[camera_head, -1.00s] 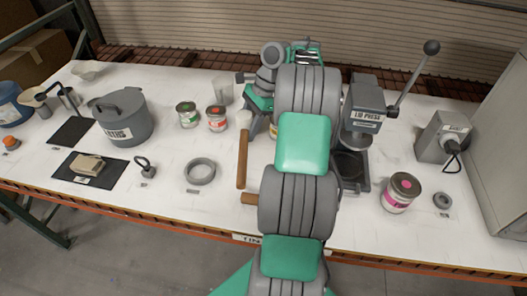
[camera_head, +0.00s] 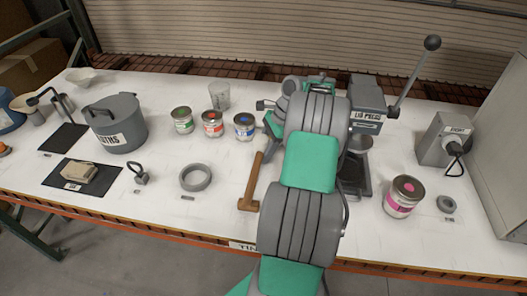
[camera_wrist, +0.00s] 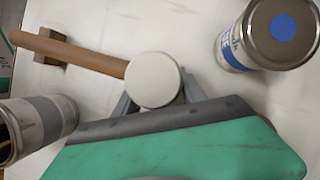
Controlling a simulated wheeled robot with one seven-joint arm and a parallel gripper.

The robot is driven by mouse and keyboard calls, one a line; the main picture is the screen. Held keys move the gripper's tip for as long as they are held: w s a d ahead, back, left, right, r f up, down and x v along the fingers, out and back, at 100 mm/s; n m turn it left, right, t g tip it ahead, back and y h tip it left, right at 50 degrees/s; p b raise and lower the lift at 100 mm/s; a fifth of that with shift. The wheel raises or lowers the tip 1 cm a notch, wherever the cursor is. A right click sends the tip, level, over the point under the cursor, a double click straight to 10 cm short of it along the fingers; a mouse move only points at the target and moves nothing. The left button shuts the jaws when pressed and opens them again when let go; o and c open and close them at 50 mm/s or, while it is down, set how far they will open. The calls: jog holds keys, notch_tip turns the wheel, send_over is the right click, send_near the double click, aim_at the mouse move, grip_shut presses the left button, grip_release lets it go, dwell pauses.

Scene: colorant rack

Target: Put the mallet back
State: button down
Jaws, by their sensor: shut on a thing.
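The mallet has a white round head (camera_wrist: 153,80) and a brown wooden handle (camera_wrist: 85,52). In the wrist view the head sits between the fingers of my gripper (camera_wrist: 158,98), which is shut on the mallet near the head. In the head view the handle (camera_head: 255,174) slants down and left from my arm; the mallet's head is hidden there behind the arm. A brown wooden block (camera_head: 248,205) lies on the table at the handle's lower end, and it also shows in the wrist view (camera_wrist: 50,46). I cannot tell whether the handle touches the block.
A blue-labelled tin (camera_head: 244,127), red tin (camera_head: 212,125) and green tin (camera_head: 181,121) stand behind. The lid press (camera_head: 368,100) and a pink tin (camera_head: 404,196) are right. The white table is bare between ring and handle.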

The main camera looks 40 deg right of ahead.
jog(key=shift+f, duration=0.1)
jog(key=c, duration=0.7)
grip_release()
jog(key=shift+f, duration=0.1)
jog(key=shift+o, duration=0.2)
